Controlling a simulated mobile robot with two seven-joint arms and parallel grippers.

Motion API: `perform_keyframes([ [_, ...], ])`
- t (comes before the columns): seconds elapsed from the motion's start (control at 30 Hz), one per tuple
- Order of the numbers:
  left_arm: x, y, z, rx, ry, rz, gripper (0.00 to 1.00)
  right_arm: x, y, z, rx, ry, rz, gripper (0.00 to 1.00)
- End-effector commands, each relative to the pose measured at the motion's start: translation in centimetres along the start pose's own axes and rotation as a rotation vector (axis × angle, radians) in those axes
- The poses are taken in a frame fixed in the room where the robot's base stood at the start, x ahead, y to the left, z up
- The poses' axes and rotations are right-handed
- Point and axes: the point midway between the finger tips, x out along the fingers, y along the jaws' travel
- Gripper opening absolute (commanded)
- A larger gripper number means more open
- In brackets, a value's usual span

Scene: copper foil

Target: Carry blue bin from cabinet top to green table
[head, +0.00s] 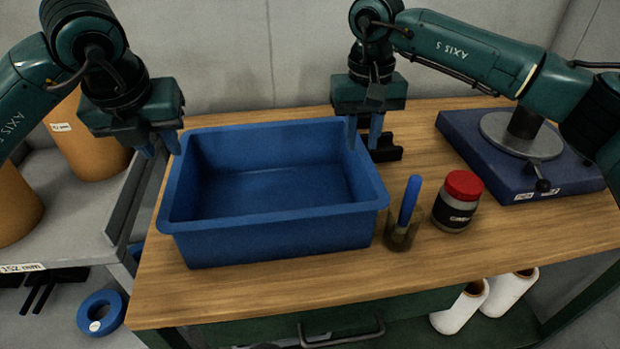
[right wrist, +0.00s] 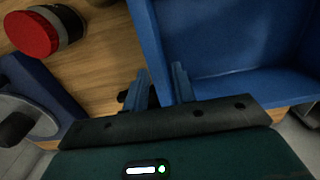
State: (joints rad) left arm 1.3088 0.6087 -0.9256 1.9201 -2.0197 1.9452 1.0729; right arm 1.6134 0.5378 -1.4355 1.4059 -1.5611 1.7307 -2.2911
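The blue bin (head: 270,238) stands upright and empty on the wooden cabinet top (head: 420,283). Its wall also shows in the right wrist view (right wrist: 150,45). My left gripper (head: 158,149) is open at the bin's back left corner, its fingers pointing down by the left rim. My right gripper (head: 364,138) is open at the back right corner. In the right wrist view its two fingers (right wrist: 160,88) stand apart, one on each side of the bin's right wall. Contact with the rim is not clear in either view. I see no green table.
A brown jar with a blue handle (head: 404,228) and a red-lidded jar (head: 457,202) stand close right of the bin. A dark blue slab with a round grey base (head: 520,150) lies behind them. A grey shelf (head: 80,220) with orange cylinders is at left.

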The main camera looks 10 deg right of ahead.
Motion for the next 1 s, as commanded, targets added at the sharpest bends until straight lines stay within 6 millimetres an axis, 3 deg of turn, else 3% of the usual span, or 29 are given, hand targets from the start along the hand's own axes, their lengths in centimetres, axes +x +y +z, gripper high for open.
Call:
perform_keyframes([
  [0.1,0.0,0.0,0.0,0.0,0.0,0.0,0.26,-2.5,0.0,0.0,0.0,0.002,0.0,0.26],
  [0.3,0.0,0.0,0.0,0.0,0.0,0.0,0.26,-4.9,-0.1,0.0,-0.001,0.0,-0.001,0.26],
  [1.0,0.0,0.0,0.0,0.0,0.0,0.0,0.26,-5.4,0.0,0.0,-0.001,-0.002,0.0,0.26],
])
